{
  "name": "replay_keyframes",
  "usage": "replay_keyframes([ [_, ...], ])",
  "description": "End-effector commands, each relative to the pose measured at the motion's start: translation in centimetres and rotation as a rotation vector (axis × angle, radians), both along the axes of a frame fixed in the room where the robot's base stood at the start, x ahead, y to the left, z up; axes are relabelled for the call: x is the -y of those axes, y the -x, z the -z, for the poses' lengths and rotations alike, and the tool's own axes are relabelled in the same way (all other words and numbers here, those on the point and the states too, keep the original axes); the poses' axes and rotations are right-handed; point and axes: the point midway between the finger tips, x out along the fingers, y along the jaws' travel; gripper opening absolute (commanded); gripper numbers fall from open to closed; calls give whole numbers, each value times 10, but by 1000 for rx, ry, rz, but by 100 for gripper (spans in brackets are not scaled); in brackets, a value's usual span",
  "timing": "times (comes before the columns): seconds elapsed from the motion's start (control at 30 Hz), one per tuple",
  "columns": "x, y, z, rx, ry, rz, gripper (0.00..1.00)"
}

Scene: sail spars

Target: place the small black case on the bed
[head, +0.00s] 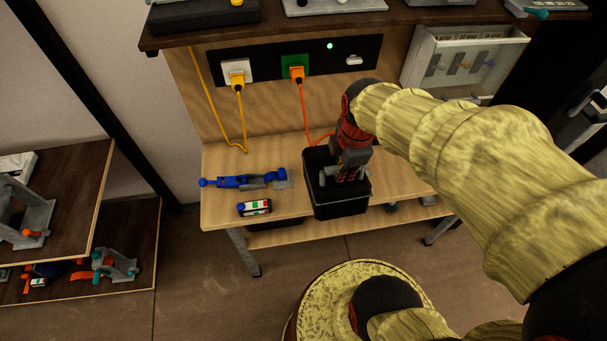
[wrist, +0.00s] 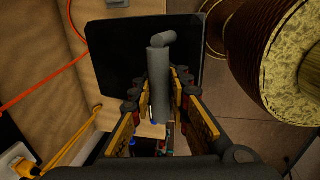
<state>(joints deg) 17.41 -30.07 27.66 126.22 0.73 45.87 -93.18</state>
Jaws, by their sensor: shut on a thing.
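In the wrist view, my gripper (wrist: 158,100) is shut on a grey round bar (wrist: 160,70) with a bent end, lying over the black case. I cannot tell whether the bar is fixed to the case. No surface is clearly recognisable as a bed; the pale wooden shelf (head: 225,213) lies under the case.
A blue tool (head: 245,181) and a small white, green and red labelled item (head: 254,208) lie left of the case. Orange (head: 303,105) and yellow (head: 241,115) cables hang behind. A white bin (head: 463,58) hangs at upper right. Dark shelves (head: 80,190) stand at left.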

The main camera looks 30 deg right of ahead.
Motion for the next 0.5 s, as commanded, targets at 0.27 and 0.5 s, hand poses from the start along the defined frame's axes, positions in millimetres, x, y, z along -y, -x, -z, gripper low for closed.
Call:
replay_keyframes([
  [0.27, 5, -15, 8, 8, 3, 25, 0],
  [0.5, 16, -56, 26, 8, 3, 24, 0],
])
